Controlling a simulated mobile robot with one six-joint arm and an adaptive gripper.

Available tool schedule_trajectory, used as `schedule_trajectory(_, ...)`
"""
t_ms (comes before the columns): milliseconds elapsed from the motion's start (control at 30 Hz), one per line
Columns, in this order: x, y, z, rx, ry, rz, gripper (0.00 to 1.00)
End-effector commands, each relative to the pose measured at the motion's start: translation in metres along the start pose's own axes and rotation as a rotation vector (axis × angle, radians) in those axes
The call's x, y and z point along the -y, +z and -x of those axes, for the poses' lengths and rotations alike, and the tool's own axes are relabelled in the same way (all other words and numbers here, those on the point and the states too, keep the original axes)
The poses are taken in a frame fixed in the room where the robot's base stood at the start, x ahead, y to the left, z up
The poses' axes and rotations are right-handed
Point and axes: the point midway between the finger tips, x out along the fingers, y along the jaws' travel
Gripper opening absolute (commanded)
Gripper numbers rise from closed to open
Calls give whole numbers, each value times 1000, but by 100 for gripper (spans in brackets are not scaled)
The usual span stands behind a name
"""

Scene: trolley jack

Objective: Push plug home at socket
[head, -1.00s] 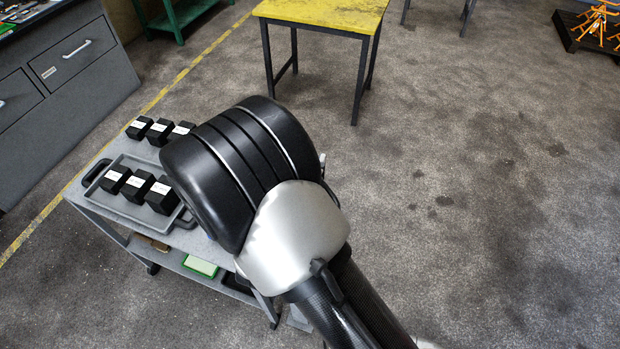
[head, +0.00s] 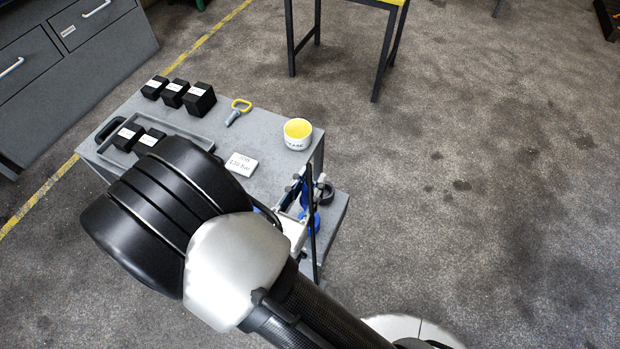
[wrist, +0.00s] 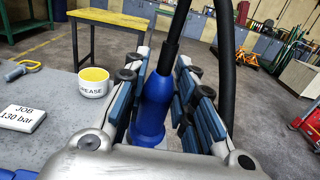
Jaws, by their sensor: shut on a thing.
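In the wrist view my gripper (wrist: 164,66) has its blue-padded fingers on both sides of a blue, bottle-shaped plug (wrist: 155,100). It is shut on the plug, which stands roughly upright with a black cable rising from its narrow top. The plug's lower end is hidden by my gripper, and I cannot make out the socket or whether the plug touches it. In the head view my gripper shows only partly behind my arm, at the trolley's right end, beside blue parts (head: 311,222) and a thin dark upright line.
The grey trolley (head: 262,130) bears black blocks (head: 199,99), a yellow-handled tool (head: 237,112), a GREASE tub (head: 298,135) and a JOB 130 bar card (head: 241,163). A yellow table (wrist: 110,18) stands beyond.

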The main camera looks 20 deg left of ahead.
Motion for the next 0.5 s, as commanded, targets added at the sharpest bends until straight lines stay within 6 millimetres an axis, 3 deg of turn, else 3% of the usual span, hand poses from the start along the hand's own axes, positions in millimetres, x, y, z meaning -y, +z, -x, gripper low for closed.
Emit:
schedule_trajectory(267, 0, -6, 0, 0, 0, 0, 0)
schedule_trajectory(500, 0, -26, 0, 0, 1, -1, 0)
